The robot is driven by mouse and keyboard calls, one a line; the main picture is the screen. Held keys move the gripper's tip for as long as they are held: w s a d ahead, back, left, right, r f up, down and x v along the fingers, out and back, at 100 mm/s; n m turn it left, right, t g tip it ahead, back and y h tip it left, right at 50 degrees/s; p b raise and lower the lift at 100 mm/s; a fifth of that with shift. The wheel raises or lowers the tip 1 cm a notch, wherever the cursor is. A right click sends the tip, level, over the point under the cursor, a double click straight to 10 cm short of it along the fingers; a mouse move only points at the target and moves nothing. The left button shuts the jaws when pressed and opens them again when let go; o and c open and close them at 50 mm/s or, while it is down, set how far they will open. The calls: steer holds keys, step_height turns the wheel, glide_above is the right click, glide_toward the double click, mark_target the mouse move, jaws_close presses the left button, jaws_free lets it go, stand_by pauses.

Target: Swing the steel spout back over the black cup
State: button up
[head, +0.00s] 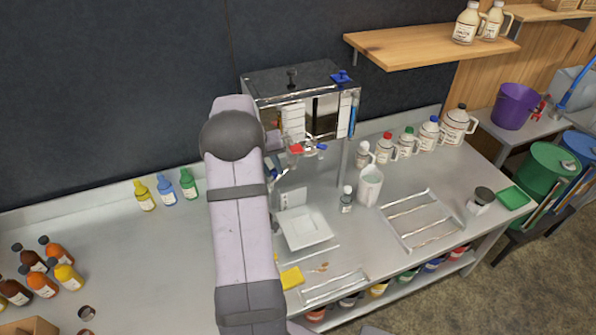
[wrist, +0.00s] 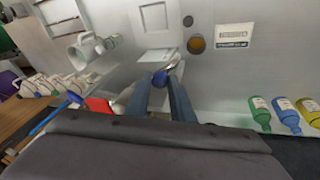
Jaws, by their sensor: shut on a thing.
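In the wrist view, my gripper (wrist: 163,84) is shut on the steel spout (wrist: 173,67), at its blue-tipped part (wrist: 160,79). The bright curved metal shows just beyond the fingertips. A dark round cup with amber inside (wrist: 196,43), which looks like the black cup, stands on the bench to the right of the spout in this view. The spout's end appears beside the cup, not over it. In the head view my arm hides the cup and most of the gripper. The steel evaporator (head: 300,85) stands behind my arm.
A white scale (head: 305,230) sits in front of the evaporator. A white jug (head: 369,186) and a small bottle (head: 346,200) stand to its right. A red-handled valve (head: 297,149) is near the gripper. A white label (wrist: 234,36) lies beside the cup.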

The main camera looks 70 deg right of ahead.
steer(key=shift+w+d, duration=0.3)
steer(key=shift+w, duration=0.6)
steer(key=shift+w+p, duration=0.1)
steer(key=shift+p, duration=0.25)
steer(key=shift+w+d+p, duration=0.4)
steer(key=shift+w+d, duration=0.1)
steer(key=shift+w, duration=0.3)
steer(key=shift+w+d, duration=0.1)
steer(key=shift+w+d+p, duration=0.3)
steer(key=shift+w, duration=0.05)
steer(key=o, duration=0.6)
